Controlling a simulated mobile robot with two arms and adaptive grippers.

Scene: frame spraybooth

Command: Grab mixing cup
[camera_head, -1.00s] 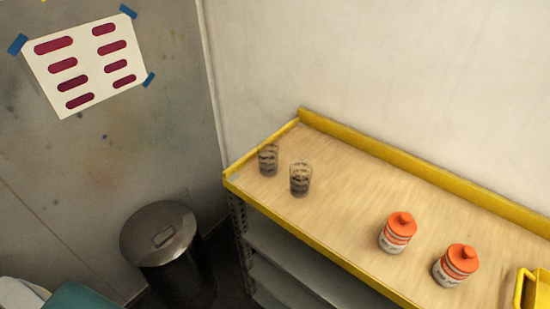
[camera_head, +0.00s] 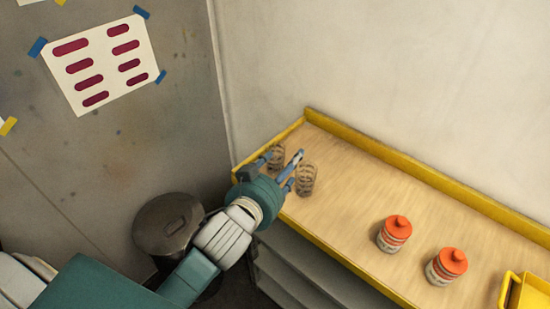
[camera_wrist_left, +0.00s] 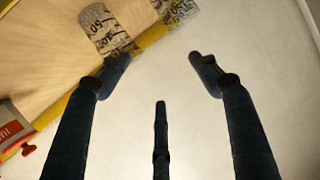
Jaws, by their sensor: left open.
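Two clear mixing cups with dark printed markings stand on the wooden top of the yellow-rimmed bench. The nearer-right cup (camera_head: 307,180) is just right of my left gripper (camera_head: 284,168). The other cup (camera_head: 277,158) is partly hidden behind the fingers. My left gripper is open, with its fingers spread and nothing between them. In the left wrist view, one cup (camera_wrist_left: 105,31) shows at the top left, beyond the left finger of the gripper (camera_wrist_left: 160,78). Another cup (camera_wrist_left: 172,9) is cut off at the top edge. My right gripper is out of view.
Two orange-capped containers (camera_head: 394,234) (camera_head: 446,267) stand further right on the bench (camera_head: 350,190). A yellow object (camera_head: 525,291) is at the lower right corner. A raised yellow rim runs along the wall. A dark lidded bin (camera_head: 166,224) stands left of the bench.

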